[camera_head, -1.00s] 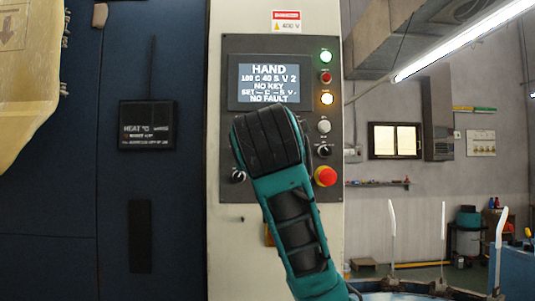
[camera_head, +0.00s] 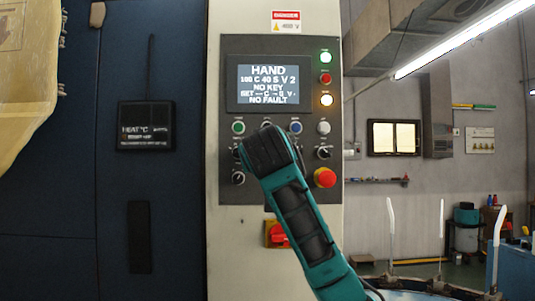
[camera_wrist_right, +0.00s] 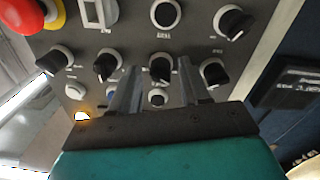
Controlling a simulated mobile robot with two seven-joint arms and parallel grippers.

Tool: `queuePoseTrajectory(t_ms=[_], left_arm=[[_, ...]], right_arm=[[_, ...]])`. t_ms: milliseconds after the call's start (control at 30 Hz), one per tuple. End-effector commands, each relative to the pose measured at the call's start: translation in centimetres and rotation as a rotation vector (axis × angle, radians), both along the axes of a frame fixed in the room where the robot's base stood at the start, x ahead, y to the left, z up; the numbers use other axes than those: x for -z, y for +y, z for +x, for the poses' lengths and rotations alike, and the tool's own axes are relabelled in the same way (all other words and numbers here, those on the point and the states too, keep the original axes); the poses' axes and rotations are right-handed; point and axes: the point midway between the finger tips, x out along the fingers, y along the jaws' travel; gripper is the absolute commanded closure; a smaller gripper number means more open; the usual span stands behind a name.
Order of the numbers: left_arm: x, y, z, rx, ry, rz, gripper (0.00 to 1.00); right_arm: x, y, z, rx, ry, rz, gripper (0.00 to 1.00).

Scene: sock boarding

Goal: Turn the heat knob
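A grey control panel (camera_head: 226,120) on the white cabinet carries rows of buttons and dark knobs. In the right wrist view, which shows the panel upside down, a black knob (camera_wrist_right: 160,68) lies between the two fingers of my right gripper (camera_wrist_right: 157,66). The fingers are apart, and I cannot tell whether they touch the knob. In the head view my right gripper's body (camera_head: 268,152) covers the middle of the panel and hides that knob. The knob labels are too small to read, so I cannot tell which is the heat knob. My left gripper is not in view.
Neighbouring knobs (camera_wrist_right: 107,65) and (camera_wrist_right: 213,72) sit close on both sides. A red emergency stop (camera_head: 325,177) is at the panel's lower right. A red switch (camera_head: 278,235) is below the panel. The display (camera_head: 268,83) reads HAND and NO FAULT.

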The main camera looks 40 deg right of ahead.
Motion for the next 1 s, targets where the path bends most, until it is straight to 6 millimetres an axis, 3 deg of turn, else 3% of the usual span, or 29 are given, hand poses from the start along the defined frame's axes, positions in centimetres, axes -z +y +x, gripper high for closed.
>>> queuePoseTrajectory(t_ms=[67,467,1000], left_arm=[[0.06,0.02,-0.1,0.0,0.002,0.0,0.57],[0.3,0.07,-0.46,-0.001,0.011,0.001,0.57],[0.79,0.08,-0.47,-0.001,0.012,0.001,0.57]], right_arm=[[0.0,0.02,-0.01,0.0,0.0,0.0,0.62],[-0.01,0.04,-0.02,0.0,0.0,0.0,1.0],[0.11,0.13,0.08,-0.003,-0.086,0.105,1.0]])
